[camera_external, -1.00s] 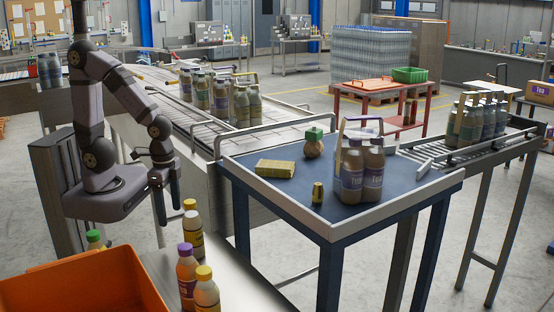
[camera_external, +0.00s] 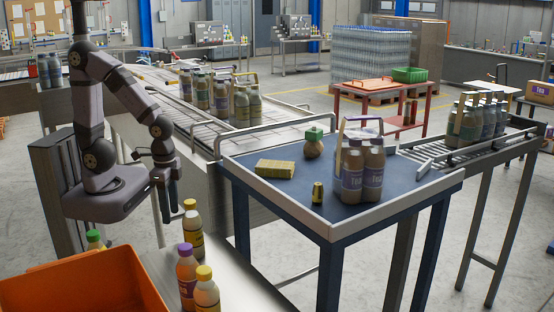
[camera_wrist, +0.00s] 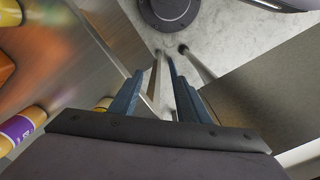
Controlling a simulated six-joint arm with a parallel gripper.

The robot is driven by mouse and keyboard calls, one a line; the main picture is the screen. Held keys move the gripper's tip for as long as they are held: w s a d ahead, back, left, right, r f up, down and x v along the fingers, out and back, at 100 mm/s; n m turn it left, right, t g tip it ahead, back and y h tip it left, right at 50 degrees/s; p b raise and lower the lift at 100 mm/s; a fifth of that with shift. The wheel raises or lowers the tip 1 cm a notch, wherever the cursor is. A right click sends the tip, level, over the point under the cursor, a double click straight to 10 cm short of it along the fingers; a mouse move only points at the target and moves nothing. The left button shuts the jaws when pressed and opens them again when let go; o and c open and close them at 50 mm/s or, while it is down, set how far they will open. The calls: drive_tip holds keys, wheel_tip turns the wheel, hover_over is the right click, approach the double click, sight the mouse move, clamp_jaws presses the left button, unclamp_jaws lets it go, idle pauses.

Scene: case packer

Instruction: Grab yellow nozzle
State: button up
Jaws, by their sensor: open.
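A small yellow-olive piece (camera_external: 318,192), which looks like the nozzle, stands upright near the front left edge of the blue table (camera_external: 285,200). My gripper (camera_external: 167,210) hangs downward to the left of the table, well apart from that piece. In the wrist view, my gripper's blue fingers (camera_wrist: 155,78) are spread with nothing between them. The yellow piece is not in the wrist view.
A tan block (camera_external: 275,170), a green-topped round object (camera_external: 314,143) and a carrier of brown Tea bottles (camera_external: 353,178) share the table. Capped bottles (camera_external: 193,235) and an orange bin (camera_external: 90,280) are near my gripper. A metal rail (camera_external: 245,196) edges the table.

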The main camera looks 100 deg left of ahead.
drive_tip(key=w+d+r+n+t+h+p, duration=0.2)
drive_tip(key=w+r+n+t+h, duration=0.15)
drive_tip(key=w+r+n, duration=0.6)
drive_tip(key=w+d+r+n+t+h+p, duration=0.2)
drive_tip(key=w+r+n+t+h, duration=0.15)
drive_tip(key=w+r+n, duration=0.6)
drive_tip(key=n+t+h+b, duration=0.2)
drive_tip(key=n+t+b, duration=0.15)
drive_tip(key=n, duration=0.45)
approach(318, 189)
drive_tip(key=shift+w+d+f+g+b, duration=0.35)
drive_tip(key=shift+w+d+b, duration=0.1)
drive_tip(key=shift+w+d, duration=0.15)
drive_tip(key=shift+w+a, duration=0.15)
drive_tip(key=shift+w, duration=0.4)
drive_tip(key=shift+p+x, duration=0.45)
drive_tip(key=shift+x, duration=0.4)
drive_tip(key=shift+w, duration=0.2)
drive_tip(key=shift+w+d+f+p, duration=0.1)
drive_tip(key=shift+w+d+p, duration=0.05)
drive_tip(key=shift+d+p, duration=0.3)
drive_tip(key=shift+f+p+x, duration=0.2)
drive_tip(key=shift+p+x, duration=0.9)
drive_tip(key=shift+x, duration=1.15)
drive_tip(key=shift+a, duration=0.1)
clamp_jaws()
